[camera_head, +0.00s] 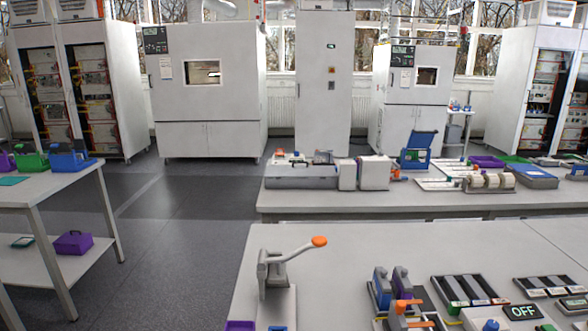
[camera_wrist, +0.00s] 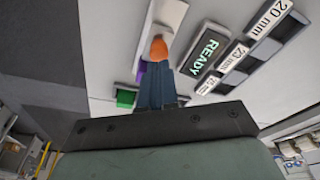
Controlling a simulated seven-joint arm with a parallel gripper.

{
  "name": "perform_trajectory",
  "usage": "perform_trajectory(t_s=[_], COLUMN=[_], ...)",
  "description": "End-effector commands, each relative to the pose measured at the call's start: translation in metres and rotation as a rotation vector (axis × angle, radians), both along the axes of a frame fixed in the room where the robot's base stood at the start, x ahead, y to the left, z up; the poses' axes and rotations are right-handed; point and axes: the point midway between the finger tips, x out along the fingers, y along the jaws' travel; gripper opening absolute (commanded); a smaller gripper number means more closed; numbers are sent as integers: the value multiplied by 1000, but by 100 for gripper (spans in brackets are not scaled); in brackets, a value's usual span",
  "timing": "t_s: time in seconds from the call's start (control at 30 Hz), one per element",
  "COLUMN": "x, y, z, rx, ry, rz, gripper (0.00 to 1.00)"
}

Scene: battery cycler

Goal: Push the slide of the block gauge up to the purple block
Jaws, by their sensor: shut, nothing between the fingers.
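My gripper (camera_wrist: 158,68) shows in the wrist view as two dark fingers held together, shut and empty. Just past the fingertips is an orange knob (camera_wrist: 159,48) on a pale body (camera_wrist: 166,18); I cannot tell whether the fingers touch it. A purple piece (camera_wrist: 141,72), partly hidden, and a green block (camera_wrist: 126,98) lie left of the fingers. In the head view a purple block (camera_head: 402,283) stands beside a blue one (camera_head: 381,287) on the near table, behind orange parts. I cannot tell for sure which part is the gauge's slide. My gripper is not in the head view.
A READY display (camera_wrist: 207,48) and a rack with millimetre labels (camera_wrist: 268,18) are right of the fingers.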

Motion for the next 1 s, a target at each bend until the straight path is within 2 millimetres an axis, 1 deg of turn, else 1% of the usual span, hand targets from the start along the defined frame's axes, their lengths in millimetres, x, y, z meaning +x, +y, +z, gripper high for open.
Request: perform_trajectory(t_s=[0.47, 0.8, 1.0], x=[0, 0, 0], y=[0, 0, 0], z=[0, 10, 10], rx=[0, -1, 0], ry=[0, 0, 0], rz=[0, 0, 0], gripper=[0, 0, 0])
